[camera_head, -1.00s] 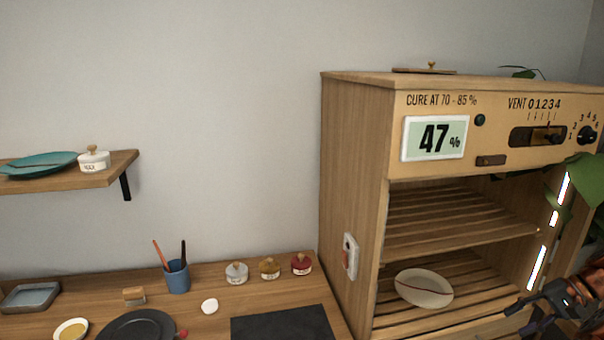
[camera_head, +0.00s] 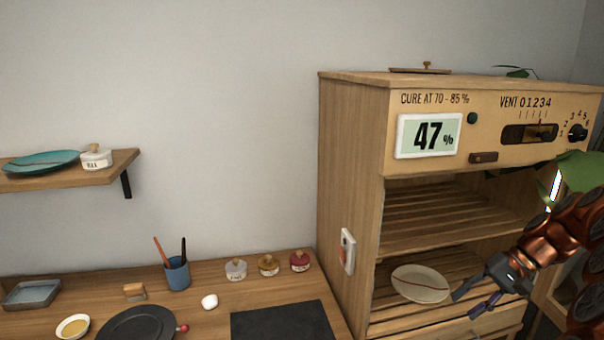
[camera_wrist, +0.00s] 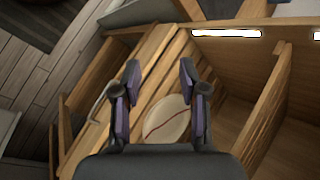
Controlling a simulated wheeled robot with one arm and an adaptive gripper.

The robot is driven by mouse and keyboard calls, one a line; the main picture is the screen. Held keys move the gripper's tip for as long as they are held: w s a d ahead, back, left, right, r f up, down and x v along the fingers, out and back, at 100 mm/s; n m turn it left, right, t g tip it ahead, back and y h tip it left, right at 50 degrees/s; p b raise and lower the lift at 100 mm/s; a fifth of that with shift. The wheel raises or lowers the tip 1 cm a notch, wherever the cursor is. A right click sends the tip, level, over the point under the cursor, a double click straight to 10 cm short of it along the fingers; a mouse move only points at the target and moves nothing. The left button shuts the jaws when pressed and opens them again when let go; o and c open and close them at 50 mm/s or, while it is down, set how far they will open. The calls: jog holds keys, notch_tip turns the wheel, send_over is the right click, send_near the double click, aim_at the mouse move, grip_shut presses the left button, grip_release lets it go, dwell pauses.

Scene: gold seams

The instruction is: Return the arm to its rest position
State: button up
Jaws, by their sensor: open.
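My gripper (camera_head: 478,299) is at the lower right of the head view, in front of the open wooden curing cabinet (camera_head: 352,140). Its two fingers are apart, with nothing held between them. In the wrist view the gripper (camera_wrist: 160,85) shows its spread fingers, with a pale plate (camera_wrist: 166,120) beyond and between them. The plate also shows in the head view (camera_head: 418,284). It lies on the cabinet's lower slatted shelf and carries a dark red seam line. My copper-coloured arm covers the cabinet's right side.
The cabinet display (camera_head: 428,136) reads 47 %. A leafy plant (camera_head: 582,172) is at the right. On the workbench stand a blue brush cup (camera_head: 177,274), several small lidded jars, a black plate (camera_head: 136,325) and a dark mat (camera_head: 282,321). A wall shelf (camera_head: 120,170) is at left.

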jog(key=s+a+r+n+g+h, duration=0.1)
jog(key=s+a+r+n+h, duration=0.1)
jog(key=s+a, duration=0.6)
jog(key=s+a+r+n+g+h, duration=0.15)
jog(key=s+a, duration=0.35)
jog(key=a, duration=0.5)
jog(key=s+f+n+h, duration=0.1)
jog(key=s+f+h, duration=0.1)
jog(key=s, duration=0.7)
jog(key=s+f+n+h, duration=0.1)
jog(key=s+f, duration=0.3)
jog(key=s, duration=0.6)
jog(key=shift+s+h, duration=0.25)
jog(key=shift+h, duration=0.5)
jog(key=shift+s, duration=0.1)
